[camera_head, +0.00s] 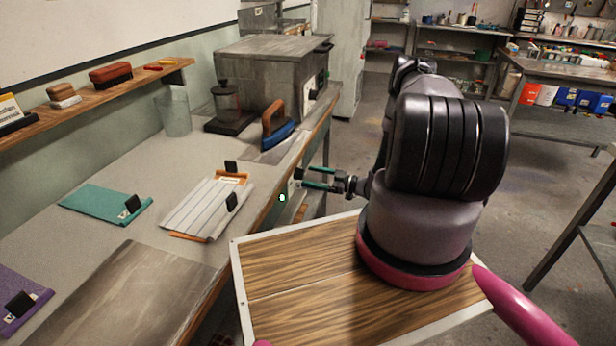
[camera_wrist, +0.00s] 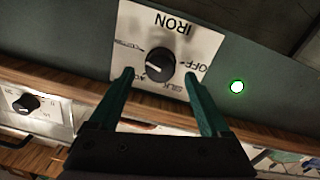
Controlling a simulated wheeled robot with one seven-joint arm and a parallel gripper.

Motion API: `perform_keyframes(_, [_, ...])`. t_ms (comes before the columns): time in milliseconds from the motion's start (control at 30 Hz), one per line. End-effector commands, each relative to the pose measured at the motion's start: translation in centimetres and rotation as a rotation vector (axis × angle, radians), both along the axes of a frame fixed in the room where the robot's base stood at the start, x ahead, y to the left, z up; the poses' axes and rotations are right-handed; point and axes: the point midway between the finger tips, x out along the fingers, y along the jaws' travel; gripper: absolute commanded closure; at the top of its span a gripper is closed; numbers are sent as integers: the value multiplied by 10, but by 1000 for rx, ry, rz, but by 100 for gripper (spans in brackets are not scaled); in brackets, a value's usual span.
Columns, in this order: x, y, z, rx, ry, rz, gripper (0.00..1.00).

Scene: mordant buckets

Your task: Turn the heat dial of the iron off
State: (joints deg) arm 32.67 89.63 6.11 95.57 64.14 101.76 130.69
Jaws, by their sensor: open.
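The iron's heat dial (camera_wrist: 160,64) is a black round knob on a white plate marked IRON (camera_wrist: 187,45), upside down in the wrist view. I see a gap between each finger and the knob; contact is not visible. In the head view my gripper (camera_head: 304,179) is at the bench's front edge. The iron (camera_head: 276,130), blue with a brown handle, stands on the bench.
A green light (camera_wrist: 237,86) glows beside the plate. Another black dial (camera_wrist: 25,103) shows at the lower left of the wrist view. The bench (camera_head: 130,165) holds folded cloths, a glass jar (camera_head: 173,113) and a grey box (camera_head: 262,72).

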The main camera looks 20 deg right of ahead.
Motion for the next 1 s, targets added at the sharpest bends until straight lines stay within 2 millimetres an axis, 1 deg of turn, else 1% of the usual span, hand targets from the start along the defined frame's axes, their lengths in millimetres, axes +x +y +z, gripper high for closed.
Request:
perform_keyframes(100, [8, 11, 0, 1, 0, 1, 19])
perform_keyframes(200, [11, 15, 0, 0, 0, 1, 19])
perform_keyframes(467, [12, 16, 0, 0, 0, 1, 19])
perform_keyframes(500, [12, 16, 0, 0, 0, 1, 23])
perform_keyframes(533, [12, 16, 0, 0, 0, 1, 34])
perform_keyframes(567, [12, 16, 0, 0, 0, 1, 46])
perform_keyframes(600, [12, 16, 0, 0, 0, 1, 61])
perform_keyframes(667, [12, 16, 0, 0, 0, 1, 84])
perform_keyframes(700, [12, 16, 0, 0, 0, 1, 100])
perform_keyframes(1000, [12, 16, 0, -17, -24, 0, 100])
